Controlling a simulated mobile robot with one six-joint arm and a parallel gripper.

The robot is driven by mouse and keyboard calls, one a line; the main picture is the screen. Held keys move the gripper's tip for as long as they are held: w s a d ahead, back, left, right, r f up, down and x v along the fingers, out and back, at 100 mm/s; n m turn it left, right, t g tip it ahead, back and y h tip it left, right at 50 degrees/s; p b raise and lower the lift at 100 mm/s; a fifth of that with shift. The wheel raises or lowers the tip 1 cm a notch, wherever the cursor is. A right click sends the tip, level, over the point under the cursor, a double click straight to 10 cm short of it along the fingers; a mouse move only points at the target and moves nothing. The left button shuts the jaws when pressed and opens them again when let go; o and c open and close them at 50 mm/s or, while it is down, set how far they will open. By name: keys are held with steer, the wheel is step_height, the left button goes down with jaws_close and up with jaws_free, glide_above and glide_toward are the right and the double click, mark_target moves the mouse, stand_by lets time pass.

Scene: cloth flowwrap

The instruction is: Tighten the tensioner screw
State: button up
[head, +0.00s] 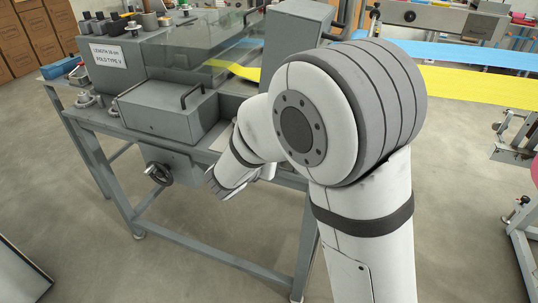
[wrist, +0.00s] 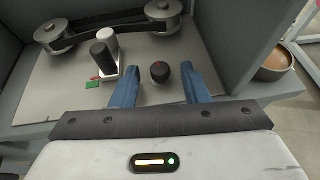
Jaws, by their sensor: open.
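The likely tensioner screw, a dark round knob (wrist: 160,72) with a red mark on top, stands on a grey plate (wrist: 50,85) in the wrist view. My gripper (wrist: 161,80) is open, its two blue fingers on either side of the knob with a gap on each side; I cannot tell how deep they reach. Left of the knob is a block with a black and a white cylinder (wrist: 104,55). A red pointer (wrist: 96,78) at its foot sits just above a green mark (wrist: 93,85). In the head view my arm hides the knob and fingertips.
A dark belt (wrist: 110,28) runs around pulleys behind the knob. Grey walls flank the plate, and a brown bowl (wrist: 274,63) is at the right. In the head view, the grey machine (head: 160,105) stands on a metal frame with a handwheel (head: 158,174).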

steer(key=shift+c, duration=0.2)
jaws_close()
steer(key=shift+a+r+p, duration=0.1)
steer(key=shift+p, duration=0.2)
steer(key=shift+w+a+r+m+g+h+p, duration=0.1)
steer(key=shift+m+g+h+p, duration=0.3)
steer(key=shift+m+h, duration=0.15)
steer(key=shift+w+a+m+g+h+p, duration=0.1)
steer(key=shift+m+g+h+p, duration=0.25)
steer(key=shift+m+h, duration=0.2)
steer(key=m+g+h+p, duration=0.2)
steer(key=m+g+p, duration=0.1)
steer(key=shift+w+a+m+h, duration=0.25)
steer(key=shift+a+m+h, duration=0.05)
steer(key=shift+h, duration=0.1)
steer(key=m+g+h+p, duration=0.1)
steer(key=m+g+p, duration=0.1)
steer(key=m+g, duration=0.1)
steer(key=shift+w+a+g+h, duration=0.15)
steer(key=shift+w+g+h, duration=0.1)
steer(key=shift+w+h, duration=0.15)
steer(key=shift+w+m+g+h+p, duration=0.15)
steer(key=shift+m+g+p, duration=0.3)
steer(key=shift+m+g, duration=0.35)
steer(key=shift+w+m+g+h+p, duration=0.15)
steer(key=shift+m+g+p, duration=0.3)
steer(key=shift+m+g, duration=0.35)
